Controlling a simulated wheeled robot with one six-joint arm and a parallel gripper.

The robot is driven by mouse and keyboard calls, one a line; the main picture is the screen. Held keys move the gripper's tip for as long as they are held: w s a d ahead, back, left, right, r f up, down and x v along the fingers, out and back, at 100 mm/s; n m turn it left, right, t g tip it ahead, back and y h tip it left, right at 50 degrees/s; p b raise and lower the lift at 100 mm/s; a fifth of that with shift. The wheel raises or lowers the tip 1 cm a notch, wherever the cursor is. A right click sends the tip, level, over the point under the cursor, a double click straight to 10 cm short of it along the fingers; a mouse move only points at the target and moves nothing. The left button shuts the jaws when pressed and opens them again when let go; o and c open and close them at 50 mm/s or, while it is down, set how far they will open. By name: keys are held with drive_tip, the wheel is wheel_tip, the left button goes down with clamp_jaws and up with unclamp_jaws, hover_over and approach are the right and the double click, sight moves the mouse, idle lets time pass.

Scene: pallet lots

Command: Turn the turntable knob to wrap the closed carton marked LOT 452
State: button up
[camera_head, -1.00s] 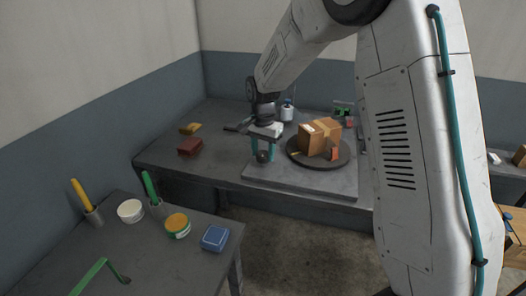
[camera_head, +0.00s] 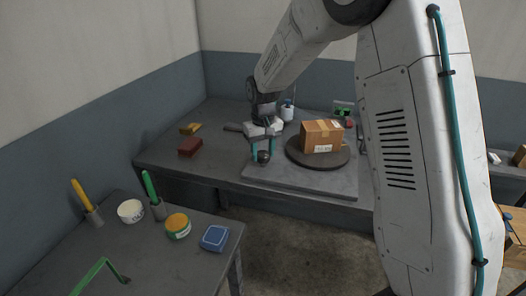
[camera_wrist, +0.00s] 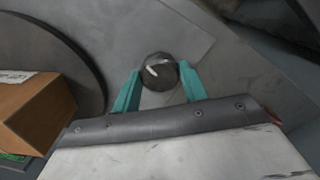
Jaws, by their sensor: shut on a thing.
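The brown carton (camera_head: 322,134) sits closed on the dark round turntable (camera_head: 300,158), with a white label on its front side too small to read surely. The wrist view shows part of the carton (camera_wrist: 40,112) and the turntable disc (camera_wrist: 75,45) at the left. The dark round knob (camera_head: 263,158) stands on the grey base plate left of the disc. In the wrist view the knob (camera_wrist: 158,73) has a white pointer mark. My gripper (camera_head: 264,149) points down with its teal fingers on either side of the knob, shut on it.
Behind the turntable stand a white-and-blue roll (camera_head: 287,110) and a green item (camera_head: 343,108). A red block (camera_head: 190,146) and a yellow block (camera_head: 190,128) lie at the left of the bench. The near table holds tubs and a blue box (camera_head: 215,238).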

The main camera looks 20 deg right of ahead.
sight(263, 153)
drive_tip(key=n, duration=0.5)
drive_tip(key=shift+n, duration=0.3)
drive_tip(key=n, duration=0.5)
drive_tip(key=shift+n, duration=0.3)
drive_tip(key=o, duration=1)
drive_tip(key=shift+r, duration=3.95)
